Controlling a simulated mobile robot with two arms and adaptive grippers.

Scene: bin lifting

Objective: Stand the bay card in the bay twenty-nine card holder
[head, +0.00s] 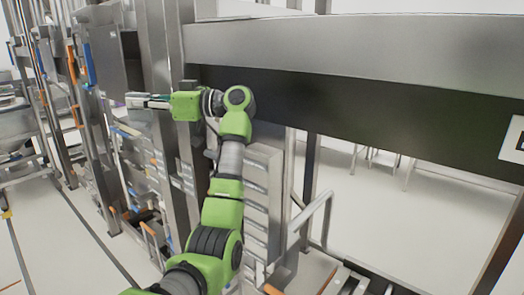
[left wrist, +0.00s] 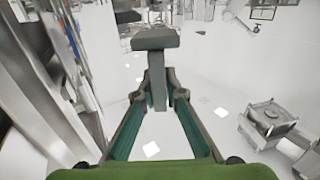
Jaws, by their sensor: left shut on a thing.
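My left gripper (head: 152,101) is level in front of the steel uprights, pointing left. It is shut on a small pale block-like piece (head: 134,100), which I take to be the bay card. In the left wrist view, my left gripper's fingers (left wrist: 157,92) close on the stem of this grey T-shaped piece (left wrist: 156,39), whose wide end points away from me. Any print on it cannot be read. I cannot make out the bay twenty-nine card holder in either view. My right gripper is not in view.
A wide steel beam (head: 360,45) crosses the upper right, with a white marked plate (head: 514,139) at its right end. Steel uprights (head: 160,60) stand close beside my left gripper. A square grey unit (left wrist: 268,122) stands on the pale floor, which is otherwise largely open.

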